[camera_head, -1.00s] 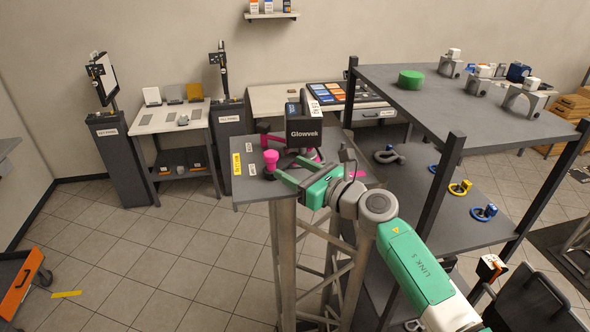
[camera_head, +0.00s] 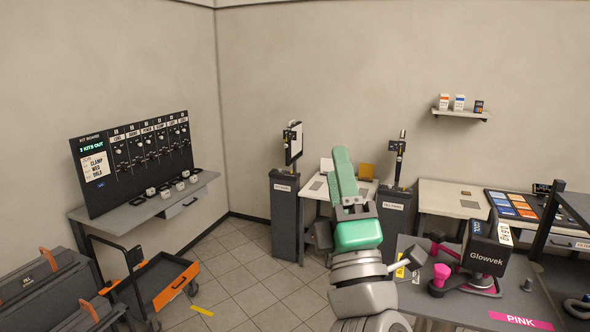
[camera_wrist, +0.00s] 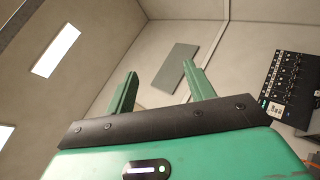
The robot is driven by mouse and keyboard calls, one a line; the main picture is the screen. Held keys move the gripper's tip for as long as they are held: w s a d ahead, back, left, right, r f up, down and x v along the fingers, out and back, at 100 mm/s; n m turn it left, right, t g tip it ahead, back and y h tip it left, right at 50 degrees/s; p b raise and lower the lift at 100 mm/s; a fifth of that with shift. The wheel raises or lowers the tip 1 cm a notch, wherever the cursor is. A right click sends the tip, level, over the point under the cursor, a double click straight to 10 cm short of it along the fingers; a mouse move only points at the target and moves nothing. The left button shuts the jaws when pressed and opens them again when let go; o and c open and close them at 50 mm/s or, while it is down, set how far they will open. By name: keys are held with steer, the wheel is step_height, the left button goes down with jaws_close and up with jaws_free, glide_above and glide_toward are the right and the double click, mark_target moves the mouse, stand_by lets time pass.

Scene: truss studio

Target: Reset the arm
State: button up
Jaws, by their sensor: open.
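My gripper (camera_wrist: 159,70) is open in the wrist view. Its two green fingers are spread wide with nothing between them, and they point up toward the walls and ceiling. In the head view my arm rises from the bottom centre, with its green parts raised in front of the back wall and side table; I cannot make out the fingers there. A dark Glowvek lamp (camera_head: 488,248) with pink knobs stands on the grey table (camera_head: 425,303) to the right, apart from my arm.
A kit board (camera_head: 135,155) stands on a bench at the left; it also shows in the wrist view (camera_wrist: 290,85). An orange-edged cart (camera_head: 165,285) is on the floor below it. Two dark pedestals (camera_head: 285,215) (camera_head: 396,222) flank the side table. A dark shelf rack (camera_head: 556,225) borders the right.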

steer(key=s+a+r+m+h, duration=0.1)
steer(key=s+a+r+m, duration=0.1)
steer(key=s+m, duration=0.8)
steer(key=s+a+r+m+g+h+p, duration=0.1)
steer(key=s+a+m, duration=0.3)
steer(key=s+m, duration=0.6)
steer(key=shift+s+a+r+m+h+p, duration=0.35)
steer(key=shift+s+r+h, duration=0.2)
steer(key=shift+s, duration=0.45)
